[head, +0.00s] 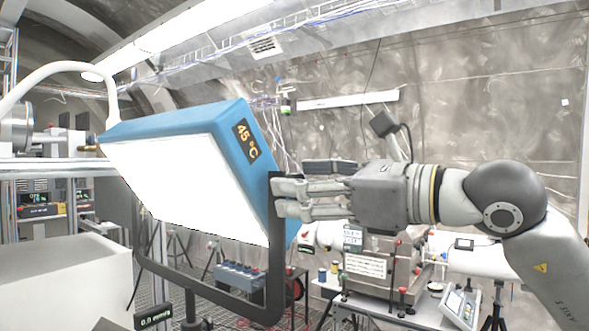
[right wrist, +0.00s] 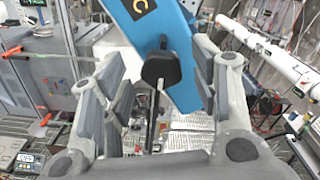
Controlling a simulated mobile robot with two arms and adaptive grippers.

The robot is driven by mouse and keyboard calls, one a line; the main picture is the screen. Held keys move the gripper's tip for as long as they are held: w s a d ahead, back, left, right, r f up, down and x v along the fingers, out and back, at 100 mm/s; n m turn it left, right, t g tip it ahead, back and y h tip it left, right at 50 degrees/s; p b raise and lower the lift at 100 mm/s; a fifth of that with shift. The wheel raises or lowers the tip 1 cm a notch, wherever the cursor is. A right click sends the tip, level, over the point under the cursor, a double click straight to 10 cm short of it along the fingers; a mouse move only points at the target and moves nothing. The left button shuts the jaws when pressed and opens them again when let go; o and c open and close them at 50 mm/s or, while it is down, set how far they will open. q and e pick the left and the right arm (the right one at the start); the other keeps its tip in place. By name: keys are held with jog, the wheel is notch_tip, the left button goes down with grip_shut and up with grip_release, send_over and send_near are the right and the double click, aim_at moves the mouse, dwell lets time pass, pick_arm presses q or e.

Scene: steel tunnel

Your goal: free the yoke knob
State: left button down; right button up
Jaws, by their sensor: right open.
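A tilted blue panel (head: 190,120) with a bright white face and a "45 °C" label hangs in a black yoke (head: 205,298) in the head view. Its blue side also shows in the right wrist view (right wrist: 185,60). The dark yoke knob (right wrist: 162,69) sits on the yoke's arm, between my fingers in the wrist view. In the head view my fingers hide the knob. My right gripper (head: 279,199) is open, with its fingertips at the yoke's right arm. In the wrist view a gap shows on both sides of the knob. My left gripper is not in view.
A small "0.0 mm/s" display (head: 154,316) sits below the yoke. A white block (head: 65,280) stands at lower left. A bench with instruments (head: 385,270) lies below and behind my right arm. A white curved tube (head: 60,68) reaches the panel's top left.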

jog(key=shift+x, duration=0.85)
jog(key=shift+c, duration=0.2)
jog(key=c, duration=1)
